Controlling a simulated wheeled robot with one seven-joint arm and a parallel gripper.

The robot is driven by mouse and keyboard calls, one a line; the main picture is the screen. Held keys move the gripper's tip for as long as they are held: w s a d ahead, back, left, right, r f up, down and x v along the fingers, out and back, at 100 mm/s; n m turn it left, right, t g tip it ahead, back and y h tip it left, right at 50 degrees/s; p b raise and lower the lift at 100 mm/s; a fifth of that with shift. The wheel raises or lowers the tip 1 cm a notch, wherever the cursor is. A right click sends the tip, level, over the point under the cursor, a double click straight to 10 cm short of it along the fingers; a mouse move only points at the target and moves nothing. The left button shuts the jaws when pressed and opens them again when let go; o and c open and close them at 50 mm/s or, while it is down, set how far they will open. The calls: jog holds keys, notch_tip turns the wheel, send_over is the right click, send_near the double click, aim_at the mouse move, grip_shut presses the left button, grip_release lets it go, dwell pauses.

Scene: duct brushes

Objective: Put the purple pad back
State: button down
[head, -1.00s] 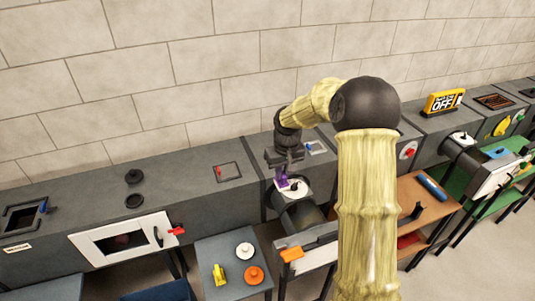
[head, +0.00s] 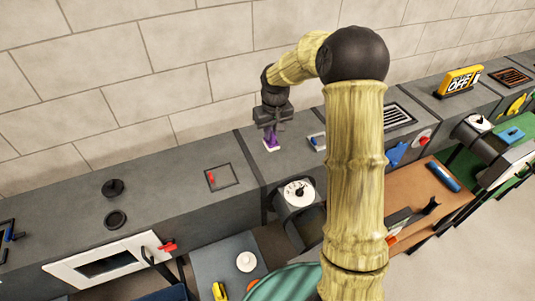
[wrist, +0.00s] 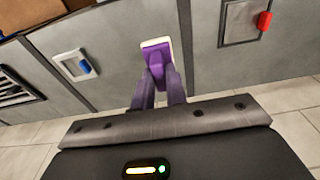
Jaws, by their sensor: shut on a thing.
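The purple pad (head: 271,142) has a purple grip and a pale, whitish underside. My gripper (head: 271,128) is shut on its purple grip and points down. In the head view the pad is over the top of the grey duct, left of a small white-framed blue switch (head: 317,141). In the wrist view the pad (wrist: 157,50) is between the tips of my gripper (wrist: 160,75), near the seam between two grey panels. I cannot tell whether its underside touches the duct.
A white-faced box with a round black-pointed dial (head: 298,193) stands in front of the duct. A square hatch with a red handle (head: 219,177) is to the left. A slatted vent (head: 398,116) is to the right. The stone wall (head: 200,60) rises close behind.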

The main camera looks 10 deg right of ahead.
aim_at(271, 144)
jog(key=shift+w, duration=0.5)
jog(key=shift+s+r, duration=0.1)
jog(key=shift+f+p, duration=1)
jog(key=shift+f, duration=2.15)
jog(key=shift+f+p, duration=0.65)
jog(key=shift+f, duration=1.25)
